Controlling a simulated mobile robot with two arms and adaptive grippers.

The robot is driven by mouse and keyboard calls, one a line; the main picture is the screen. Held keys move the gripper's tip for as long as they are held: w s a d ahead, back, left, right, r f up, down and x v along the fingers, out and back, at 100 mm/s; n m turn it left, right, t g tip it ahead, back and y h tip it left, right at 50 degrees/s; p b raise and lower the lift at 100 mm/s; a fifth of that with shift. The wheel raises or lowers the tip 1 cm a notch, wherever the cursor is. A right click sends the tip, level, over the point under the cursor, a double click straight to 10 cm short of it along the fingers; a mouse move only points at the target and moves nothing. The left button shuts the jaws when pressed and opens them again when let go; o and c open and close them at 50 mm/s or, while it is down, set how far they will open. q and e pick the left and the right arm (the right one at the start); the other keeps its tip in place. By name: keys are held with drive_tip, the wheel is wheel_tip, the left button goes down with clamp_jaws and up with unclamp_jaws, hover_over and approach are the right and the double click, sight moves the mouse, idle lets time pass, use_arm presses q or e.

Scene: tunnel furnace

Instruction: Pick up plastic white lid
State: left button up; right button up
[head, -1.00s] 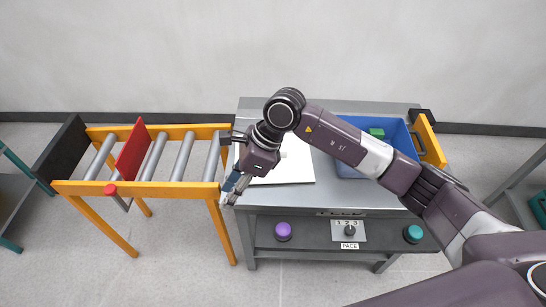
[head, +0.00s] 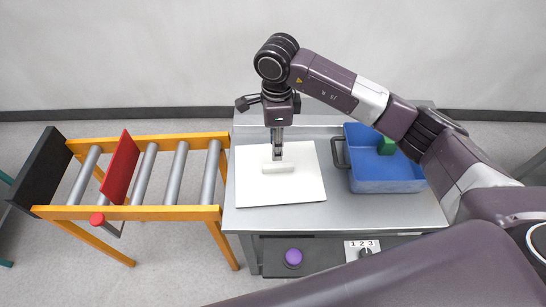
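The white lid (head: 300,187) is a flat square plate with a raised block handle (head: 278,168) on top. It lies on the left part of the grey metal table (head: 340,212). My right gripper (head: 278,158) points down over the middle of the lid, with its fingertips at the handle. I cannot tell whether the fingers are apart or closed on the handle. My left gripper is not in view.
A blue bin (head: 385,178) with a green block (head: 386,146) inside stands right of the lid. A yellow roller conveyor (head: 160,212) with a red plate (head: 121,167) adjoins the table's left side. A purple button (head: 292,257) and a 1-2-3 selector (head: 364,250) are at the front.

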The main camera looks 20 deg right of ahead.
sight(278, 165)
drive_tip(key=shift+w+f, duration=0.1)
drive_tip(key=shift+f, duration=0.7)
drive_tip(key=shift+s+d+f+p, duration=0.1)
drive_tip(key=shift+s+f+p, duration=0.3)
drive_tip(key=shift+f, duration=0.2)
drive_tip(key=shift+s+f+p, duration=0.35)
drive_tip(key=shift+f+p, duration=0.05)
drive_tip(key=shift+f, duration=0.15)
wheel_tip(278, 165, down, 3)
drive_tip(key=shift+r+p, duration=0.15)
drive_tip(key=shift+p, duration=0.15)
drive_tip(key=shift+w+f, duration=0.1)
drive_tip(key=shift+f, duration=0.4)
drive_tip(key=c, duration=0.7)
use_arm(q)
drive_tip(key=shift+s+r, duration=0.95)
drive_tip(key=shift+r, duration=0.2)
use_arm(e)
clamp_jaws()
